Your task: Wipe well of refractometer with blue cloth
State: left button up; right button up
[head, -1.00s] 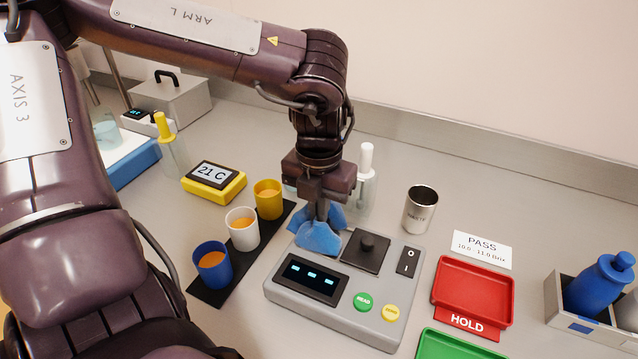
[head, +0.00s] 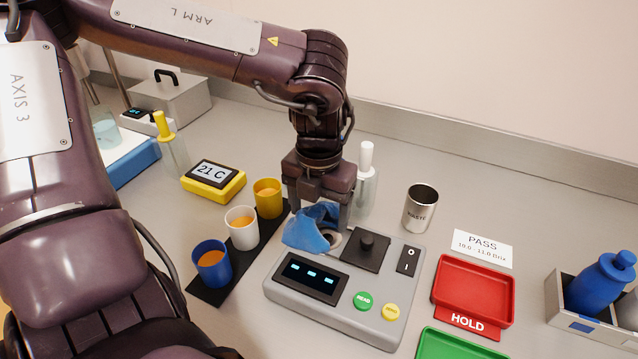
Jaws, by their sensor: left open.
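The grey refractometer (head: 337,322) stands on the bench with a dark display, a green button, a yellow button and a black square lid with a knob (head: 367,245). Its round well (head: 334,239) shows in part left of the lid, partly hidden by the blue cloth. The blue cloth (head: 308,230) lies bunched on the far left corner of the refractometer, against the well. My left gripper (head: 321,222) points down just over the cloth and well, with its jaws apart and the cloth between and below them. My right gripper is not in view.
Three cups stand on a black mat (head: 208,293) left of the refractometer. A white-capped bottle (head: 366,175) stands just behind my left gripper. A steel waste cup (head: 420,209), a red HOLD tray (head: 473,291) and a green tray (head: 455,344) are on the right.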

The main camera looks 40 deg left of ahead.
pick_arm(q)
jog(key=shift+f, duration=0.1)
jog(key=shift+f+b, duration=1.15)
jog(key=shift+f, duration=0.1)
jog(key=shift+r, duration=0.15)
jog(key=shift+c, duration=0.5)
jog(key=shift+s+a, duration=0.1)
jog(key=c, duration=0.6)
